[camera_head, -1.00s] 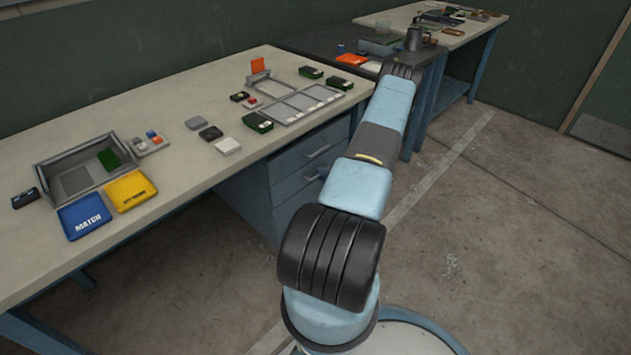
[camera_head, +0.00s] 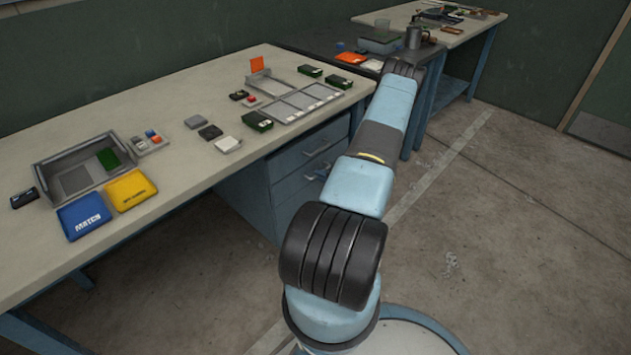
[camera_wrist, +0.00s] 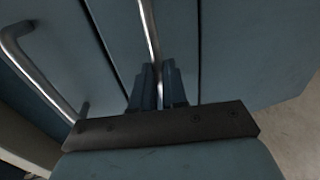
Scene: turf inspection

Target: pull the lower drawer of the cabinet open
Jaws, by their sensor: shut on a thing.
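The blue-grey cabinet (camera_head: 290,188) stands under the long bench, left of my arm in the head view. Its upper handle (camera_head: 318,149) shows there. In the wrist view, the lower drawer (camera_wrist: 178,35) is the panel between two dark seams. Its metal bar handle (camera_wrist: 151,30) runs down between the fingers of my gripper (camera_wrist: 158,85), which is shut on it. The other drawer's curved handle (camera_wrist: 40,75) is to the left, clear of the fingers. I see no clear gap at the lower drawer.
The bench top (camera_head: 215,190) above holds a grey tray (camera_head: 50,165), a blue box (camera_head: 84,216), a yellow box (camera_head: 130,189) and small parts. A darker table (camera_head: 325,42) stands beyond. The concrete floor (camera_head: 520,240) to the right is clear.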

